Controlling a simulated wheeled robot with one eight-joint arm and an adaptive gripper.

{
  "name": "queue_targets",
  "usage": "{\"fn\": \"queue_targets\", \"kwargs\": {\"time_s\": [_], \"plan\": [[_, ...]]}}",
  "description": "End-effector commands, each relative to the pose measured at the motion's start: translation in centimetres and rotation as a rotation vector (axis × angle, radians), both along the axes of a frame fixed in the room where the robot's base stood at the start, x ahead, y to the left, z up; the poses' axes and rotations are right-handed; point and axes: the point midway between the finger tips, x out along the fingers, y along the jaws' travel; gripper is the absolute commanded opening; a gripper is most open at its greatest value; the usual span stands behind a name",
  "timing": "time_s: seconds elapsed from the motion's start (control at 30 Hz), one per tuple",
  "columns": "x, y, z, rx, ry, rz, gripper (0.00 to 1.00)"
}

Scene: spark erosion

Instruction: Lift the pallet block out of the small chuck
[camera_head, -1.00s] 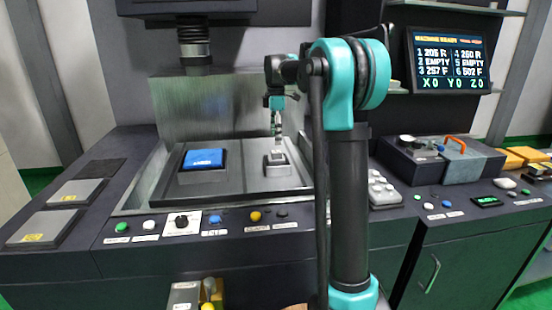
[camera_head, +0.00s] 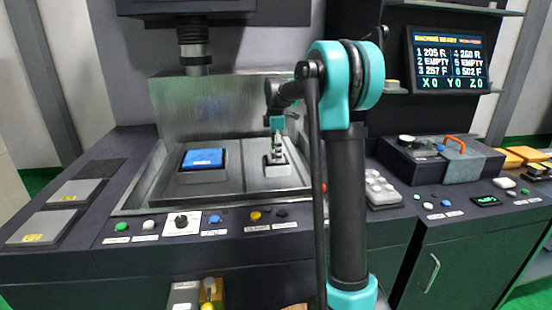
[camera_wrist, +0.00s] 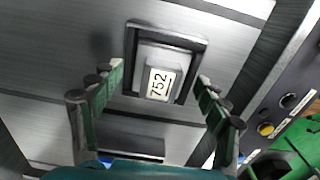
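The pallet block (camera_wrist: 161,60) is a small light-grey block with a white label reading 752 on its side. It sits in the small chuck (camera_wrist: 190,38), a dark square frame on the metal machine table. In the head view the small chuck (camera_head: 279,170) is at the right of the machine table, partly hidden by my gripper (camera_head: 277,152). In the wrist view my gripper (camera_wrist: 160,82) is open, with one finger on each side of the block and clear gaps between. I cannot tell the exact height of the fingertips over the block.
A larger chuck with a blue block (camera_head: 203,158) stands left of the small chuck. The metal machine table (camera_head: 235,186) is bare between them. A button panel (camera_head: 200,224) runs along the front. The machine head (camera_head: 194,50) hangs above left. A screen (camera_head: 451,61) reads machine ready.

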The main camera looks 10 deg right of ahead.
Motion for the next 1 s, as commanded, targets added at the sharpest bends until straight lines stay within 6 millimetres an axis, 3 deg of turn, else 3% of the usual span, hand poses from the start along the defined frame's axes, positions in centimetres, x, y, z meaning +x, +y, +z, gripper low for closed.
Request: {"fn": "queue_targets", "kwargs": {"time_s": [0.07, 0.53, 0.83, 1.0], "plan": [[0.0, 0.0, 0.0, 0.000, 0.000, 0.000, 0.61], [0.0, 0.0, 0.1, 0.000, 0.000, 0.000, 0.05], [0.0, 0.0, 0.3, 0.000, 0.000, 0.000, 0.05], [0.0, 0.0, 1.6, 0.000, 0.000, 0.000, 0.05]]}}
